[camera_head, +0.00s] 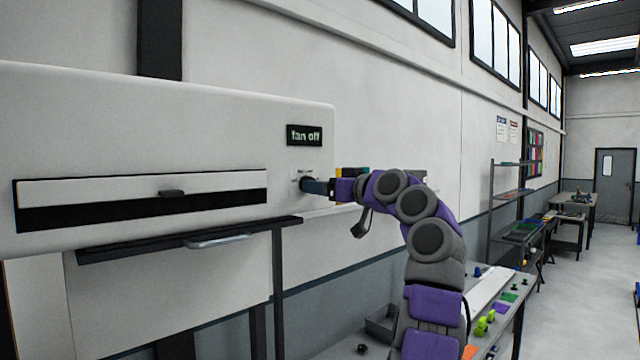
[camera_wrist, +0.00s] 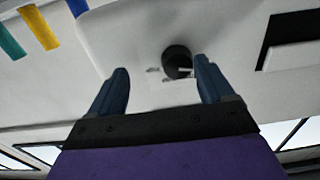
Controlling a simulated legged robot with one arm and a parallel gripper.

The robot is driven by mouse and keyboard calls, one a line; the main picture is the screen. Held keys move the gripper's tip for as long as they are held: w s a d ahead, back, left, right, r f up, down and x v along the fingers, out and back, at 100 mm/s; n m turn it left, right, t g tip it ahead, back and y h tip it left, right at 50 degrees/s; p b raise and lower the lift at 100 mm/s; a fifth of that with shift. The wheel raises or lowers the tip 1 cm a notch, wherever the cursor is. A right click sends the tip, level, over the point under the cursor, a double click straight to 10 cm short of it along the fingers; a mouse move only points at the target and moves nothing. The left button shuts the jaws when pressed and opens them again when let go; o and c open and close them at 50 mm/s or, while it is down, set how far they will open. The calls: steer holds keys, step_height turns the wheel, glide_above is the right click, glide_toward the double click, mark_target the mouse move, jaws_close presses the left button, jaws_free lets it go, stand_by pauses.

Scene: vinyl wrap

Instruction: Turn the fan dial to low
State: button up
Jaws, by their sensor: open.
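The fan dial is a dark round knob (camera_wrist: 177,62) on the white machine face in the wrist view. My gripper (camera_wrist: 160,80) is open, and its two blue-grey fingers point toward the panel. The knob shows between the fingertips, closer to the right finger; I cannot tell whether they touch. In the head view my gripper (camera_head: 308,186) is at the right end of the white machine (camera_head: 230,120) and mostly hides the dial. A small display (camera_head: 304,135) above it reads "fan off".
A long slot (camera_head: 140,205) with a small dark handle (camera_head: 171,193) runs along the machine's left part. A dark shelf (camera_head: 180,241) juts out below it. A workbench (camera_head: 490,290) with small coloured items stands lower right. The floor at far right is open.

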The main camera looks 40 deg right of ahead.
steer(key=a, duration=0.1)
steer(key=w+a, duration=0.1)
steer(key=a, duration=0.1)
steer(key=shift+w, duration=0.2)
steer(key=shift+w+a, duration=0.15)
steer(key=shift+a, duration=0.15)
steer(key=shift+c, duration=0.7)
steer(key=shift+d, duration=0.15)
steer(key=shift+c, duration=0.8)
steer(key=shift+s+d, duration=0.35)
steer(key=shift+d, duration=0.5)
steer(key=c, duration=0.3)
steer(key=shift+d, duration=0.15)
steer(key=shift+c, duration=0.7)
steer(key=shift+a, duration=0.45)
steer(key=c, duration=0.3)
